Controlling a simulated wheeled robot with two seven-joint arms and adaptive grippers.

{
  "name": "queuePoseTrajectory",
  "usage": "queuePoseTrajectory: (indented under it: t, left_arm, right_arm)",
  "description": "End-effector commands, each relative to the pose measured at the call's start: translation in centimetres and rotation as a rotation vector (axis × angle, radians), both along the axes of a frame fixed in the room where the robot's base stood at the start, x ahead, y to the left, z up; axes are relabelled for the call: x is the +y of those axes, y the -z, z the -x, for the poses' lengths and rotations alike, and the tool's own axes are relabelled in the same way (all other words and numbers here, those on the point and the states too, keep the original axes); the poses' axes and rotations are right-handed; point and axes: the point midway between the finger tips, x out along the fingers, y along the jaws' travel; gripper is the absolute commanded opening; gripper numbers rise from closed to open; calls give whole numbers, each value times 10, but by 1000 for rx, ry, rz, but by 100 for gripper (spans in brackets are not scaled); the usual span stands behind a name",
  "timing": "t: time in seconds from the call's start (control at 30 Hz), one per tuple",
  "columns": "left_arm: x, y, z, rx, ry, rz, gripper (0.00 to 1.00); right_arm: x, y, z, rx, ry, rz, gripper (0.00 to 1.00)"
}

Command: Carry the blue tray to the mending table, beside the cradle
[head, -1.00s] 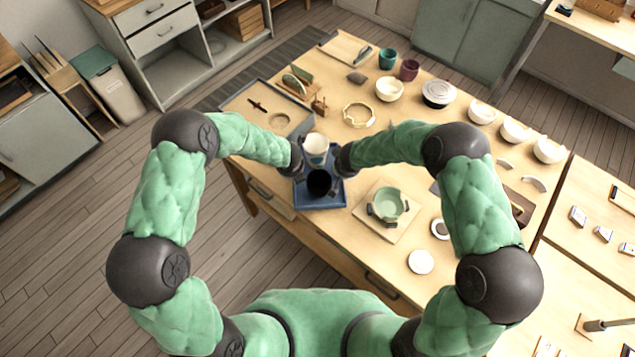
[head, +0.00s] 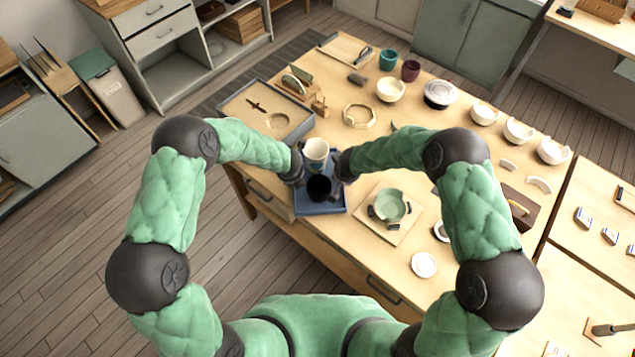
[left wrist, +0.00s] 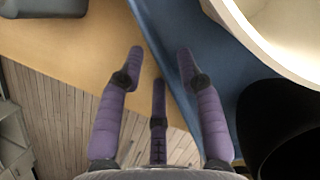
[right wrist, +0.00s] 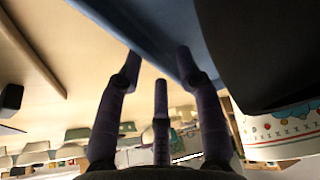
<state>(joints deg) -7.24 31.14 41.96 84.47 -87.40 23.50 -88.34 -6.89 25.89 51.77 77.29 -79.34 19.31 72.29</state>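The blue tray (head: 322,208) is at the near left edge of the wooden worktable, below a pale cup (head: 316,150) and a black cup (head: 319,187) that are on it. My left gripper (head: 298,170) is at its left side and my right gripper (head: 344,168) at its right side. In the left wrist view, the tray's edge passes between my spread fingers (left wrist: 159,62). In the right wrist view, my fingers (right wrist: 158,64) are also apart, by the tray's edge. Firm contact and tray height cannot be told. I cannot identify the cradle or the mending table surely.
A grey tray (head: 244,100) lies behind the blue tray. A green bowl (head: 391,205) stands on a board to its right. Several bowls and cups stand farther back. Another table (head: 592,270) is at the right. The floor (head: 75,240) at the left is clear.

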Motion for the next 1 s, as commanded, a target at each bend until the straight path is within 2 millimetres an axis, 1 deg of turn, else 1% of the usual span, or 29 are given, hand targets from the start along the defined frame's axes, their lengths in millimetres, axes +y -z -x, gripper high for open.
queuePoseTrajectory:
  t: [0.13,0.27,0.6,0.73,0.9,1.0]
  left_arm:
    - [0,-4,1,-1,0,1,36]
    - [-1,-17,6,-3,1,0,36]
    - [-4,-78,31,-3,1,0,36]
    - [-4,-96,38,-2,0,0,36]
    - [-5,-108,44,-1,1,0,36]
    - [-5,-111,46,0,0,0,36]
  right_arm:
    - [0,0,0,0,0,0,36]
    - [0,0,0,0,0,0,36]
    - [0,0,0,0,0,0,36]
    - [0,0,0,0,0,0,36]
    - [0,0,0,0,0,0,36]
    - [0,-3,1,-1,0,0,36]
